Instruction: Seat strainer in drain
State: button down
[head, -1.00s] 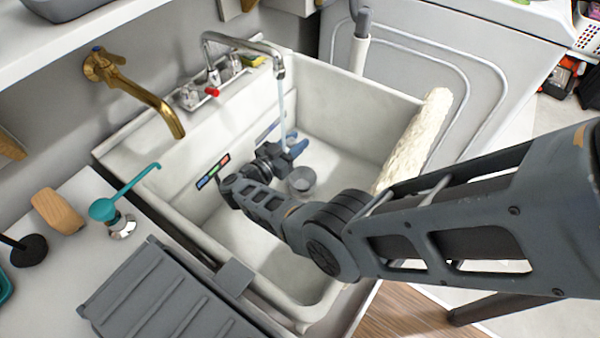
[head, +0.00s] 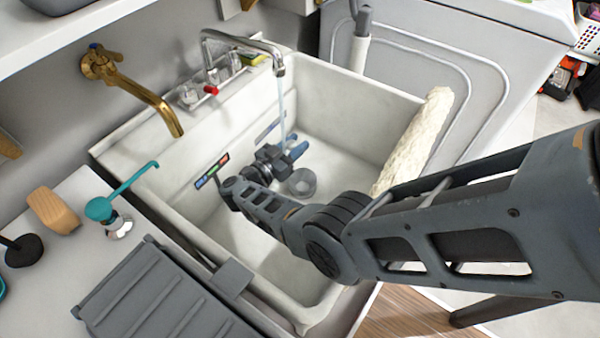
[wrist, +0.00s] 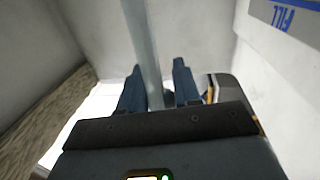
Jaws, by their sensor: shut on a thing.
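My gripper (head: 297,150) is down inside the sink basin, by the water stream. In the wrist view its two blue fingers (wrist: 158,92) stand a small gap apart, with a dark bit of something between them partly behind the stream. It is shut on that thing, which I take to be the strainer; its shape is mostly hidden. A round grey metal piece (head: 302,182) lies on the basin floor just below and right of the wrist. It looks like the drain fitting, but I cannot tell for sure.
The sink (head: 325,130) has high white walls close around my arm. Water runs from the chrome faucet (head: 245,42). A brass spout (head: 150,98) hangs at the left. A pale rough towel (head: 418,135) drapes over the right rim. A grey ribbed board (head: 165,295) lies front left.

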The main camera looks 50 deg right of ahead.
jog(key=c, duration=0.7)
grip_release()
jog(key=shift+f, duration=0.1)
jog(key=shift+w+a, duration=0.2)
jog(key=shift+a, duration=1.75)
jog(key=shift+w+a, duration=0.2)
jog(key=shift+a, duration=1.75)
